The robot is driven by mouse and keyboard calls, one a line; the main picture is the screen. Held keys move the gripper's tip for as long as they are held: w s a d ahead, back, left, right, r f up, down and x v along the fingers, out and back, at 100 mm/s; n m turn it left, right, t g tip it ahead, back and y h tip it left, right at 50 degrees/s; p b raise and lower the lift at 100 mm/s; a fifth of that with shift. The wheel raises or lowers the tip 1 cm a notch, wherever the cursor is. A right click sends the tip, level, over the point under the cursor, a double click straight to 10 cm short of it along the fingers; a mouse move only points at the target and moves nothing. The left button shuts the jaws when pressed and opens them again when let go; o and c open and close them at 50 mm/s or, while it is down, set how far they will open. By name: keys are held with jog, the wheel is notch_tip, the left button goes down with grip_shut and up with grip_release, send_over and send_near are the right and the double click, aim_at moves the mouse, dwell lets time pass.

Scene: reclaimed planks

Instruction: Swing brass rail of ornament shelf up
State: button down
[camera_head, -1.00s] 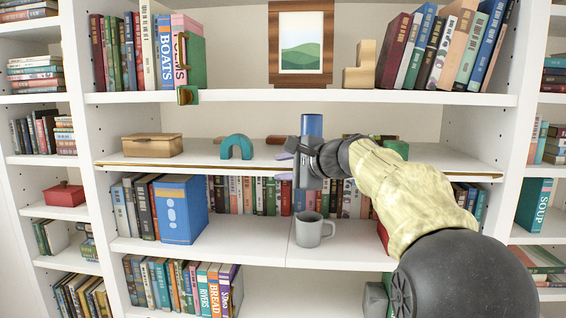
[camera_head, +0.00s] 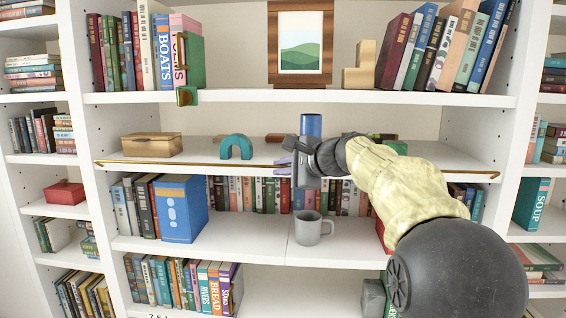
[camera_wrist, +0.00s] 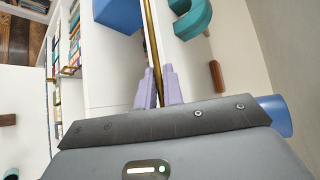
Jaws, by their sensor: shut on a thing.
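The brass rail (camera_head: 215,164) runs level across the front of the ornament shelf (camera_head: 190,150), close to the shelf's front edge. The right part of the rail is partly hidden behind my wrist.
On the ornament shelf stand a wooden box (camera_head: 152,144), a teal arch (camera_head: 236,146) and a blue cylinder (camera_head: 311,124). A grey mug (camera_head: 308,228) and a blue box (camera_head: 180,208) stand on the shelf below. The shelf above (camera_head: 240,97) overhangs the rail.

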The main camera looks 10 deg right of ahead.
jog(key=shift+r+p, duration=0.25)
jog(key=shift+p, duration=0.15)
jog(key=c, duration=1.5)
grip_release()
jog(key=shift+f, duration=0.1)
jog(key=b+v, duration=0.4)
jog(key=v, duration=1.3)
jog(key=shift+s+d+r+b, duration=0.1)
jog(key=shift+d+r+b, duration=0.05)
jog(key=shift+r+b, duration=0.2)
